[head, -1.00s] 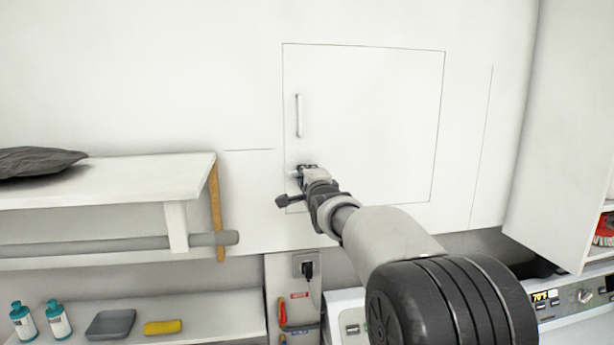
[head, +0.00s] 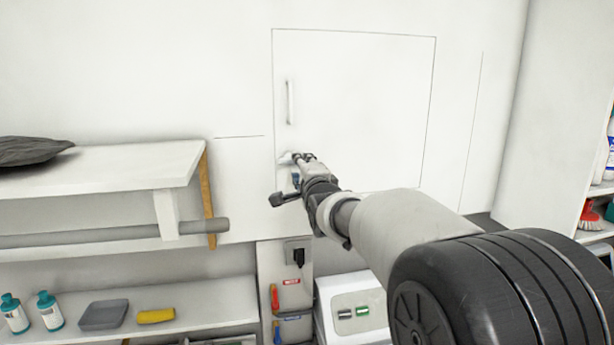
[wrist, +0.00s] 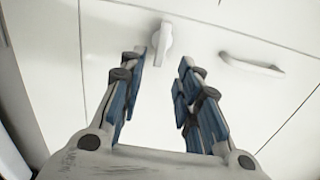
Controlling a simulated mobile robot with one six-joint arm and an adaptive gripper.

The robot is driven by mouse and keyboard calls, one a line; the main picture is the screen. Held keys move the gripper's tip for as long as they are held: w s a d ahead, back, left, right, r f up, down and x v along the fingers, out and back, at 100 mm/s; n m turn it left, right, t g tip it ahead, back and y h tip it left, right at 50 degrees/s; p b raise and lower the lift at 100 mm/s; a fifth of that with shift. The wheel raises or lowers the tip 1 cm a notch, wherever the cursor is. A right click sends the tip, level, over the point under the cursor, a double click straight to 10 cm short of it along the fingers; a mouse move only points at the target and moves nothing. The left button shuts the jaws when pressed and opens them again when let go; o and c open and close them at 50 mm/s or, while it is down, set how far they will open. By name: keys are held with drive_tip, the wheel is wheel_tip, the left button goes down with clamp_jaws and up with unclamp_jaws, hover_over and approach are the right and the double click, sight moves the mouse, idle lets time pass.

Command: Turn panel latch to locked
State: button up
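The white panel door (head: 370,110) is flush in the wall, with a thin outline around it. The panel latch (wrist: 163,42) is a small white turn-knob with a short lever pointing mostly downward in the wrist view. In the head view the latch (head: 285,158) is largely hidden by my gripper. My gripper (wrist: 160,65) is open, its blue-padded fingers on either side of the latch's lower end. I see a gap at the right finger; whether the left finger touches the latch I cannot tell. In the head view my gripper (head: 299,165) is close to the panel's lower left.
A white bar handle (head: 290,102) is above the latch; it also shows in the wrist view (wrist: 252,66). A shelf (head: 120,172) with a grey rail (head: 100,235) juts out at left. A power plug (head: 298,257) is below. The wall around the panel is bare.

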drive_tip(key=s, duration=0.2)
drive_tip(key=s+d, duration=0.1)
drive_tip(key=s, duration=0.2)
drive_tip(key=shift+s, duration=0.3)
drive_tip(key=shift+d, duration=0.1)
drive_tip(key=s+d+f+n+g+h+b, duration=0.1)
drive_tip(key=s+d+f+n+g+b, duration=0.3)
drive_tip(key=s+f, duration=0.7)
drive_tip(key=s+d+f+n+g+h+b, duration=0.1)
drive_tip(key=s+d+f+n+g+b, duration=0.3)
drive_tip(key=s+f, duration=0.8)
drive_tip(key=s+d+f+n+g+h+b, duration=0.1)
drive_tip(key=s+d+f+n+g+b, duration=0.3)
drive_tip(key=s, duration=1.8)
wheel_tip(320, 180, down, 8)
drive_tip(key=n+b, duration=0.1)
drive_tip(key=n, duration=0.2)
drive_tip(key=shift+d+r+n+g+b, duration=0.2)
drive_tip(key=shift+n+g+b, duration=0.1)
drive_tip(key=shift+n+g, duration=0.1)
